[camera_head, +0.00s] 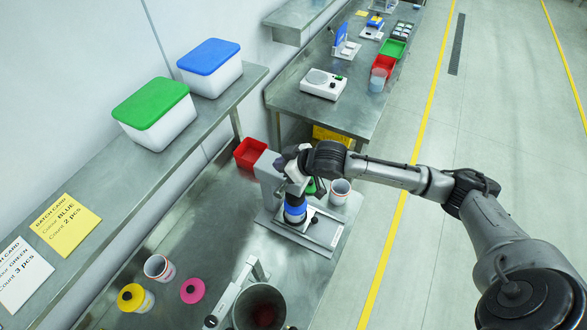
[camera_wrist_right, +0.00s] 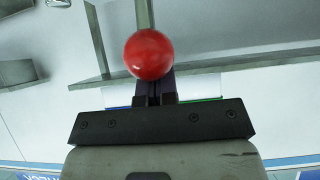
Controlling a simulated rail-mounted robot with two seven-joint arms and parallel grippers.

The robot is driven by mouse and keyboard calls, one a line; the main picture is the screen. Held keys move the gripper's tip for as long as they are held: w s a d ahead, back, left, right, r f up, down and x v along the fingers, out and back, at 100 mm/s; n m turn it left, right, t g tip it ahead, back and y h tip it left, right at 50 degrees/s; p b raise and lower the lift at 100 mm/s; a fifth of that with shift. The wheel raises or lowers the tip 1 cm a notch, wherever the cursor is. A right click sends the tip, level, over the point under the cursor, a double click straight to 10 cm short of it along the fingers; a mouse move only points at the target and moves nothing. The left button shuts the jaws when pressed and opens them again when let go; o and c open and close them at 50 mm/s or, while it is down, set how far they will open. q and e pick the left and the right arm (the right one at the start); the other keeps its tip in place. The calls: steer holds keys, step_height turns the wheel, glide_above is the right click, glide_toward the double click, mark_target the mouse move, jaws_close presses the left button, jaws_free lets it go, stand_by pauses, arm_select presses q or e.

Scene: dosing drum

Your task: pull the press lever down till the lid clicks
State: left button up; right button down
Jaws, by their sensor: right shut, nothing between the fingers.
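The grey press stands on the lower bench, its column (camera_head: 268,178) rising behind a flat metal base (camera_head: 325,232). A blue-topped jar (camera_head: 295,213) stands upright under the press head. The red ball knob (camera_wrist_right: 148,54) of the lever shows in the right wrist view, just beyond the fingertips of my right gripper (camera_wrist_right: 154,88). The fingers are shut and empty; whether they touch the knob I cannot tell. In the head view my right gripper (camera_head: 291,164) is over the press, and the arm hides the knob and most of the lever. My left gripper is not in view.
A white cup (camera_head: 340,191) stands right of the press, and a red bin (camera_head: 249,152) behind it. A yellow-lidded jar (camera_head: 135,298), an open jar (camera_head: 159,268), a pink lid (camera_head: 193,290) and a drum (camera_head: 260,309) are nearer. A shelf (camera_head: 130,178) runs along the left.

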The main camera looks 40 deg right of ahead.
steer(key=r+p, duration=0.1)
steer(key=p, duration=0.1)
steer(key=s+r+p, duration=0.1)
steer(key=r, duration=0.1)
steer(key=s+r+p, duration=0.1)
steer(key=r+p, duration=0.1)
steer(key=shift+s+d+p, duration=0.15)
steer(key=shift+d+p, duration=0.2)
steer(key=shift+d, duration=0.05)
steer(key=shift+s+d, duration=0.1)
steer(key=shift+s, duration=0.1)
steer(key=r, duration=0.1)
steer(key=s+r, duration=0.1)
steer(key=r, duration=0.1)
steer(key=shift+s+d+r, duration=0.3)
steer(key=shift+s+d, duration=0.05)
steer(key=shift+s, duration=0.05)
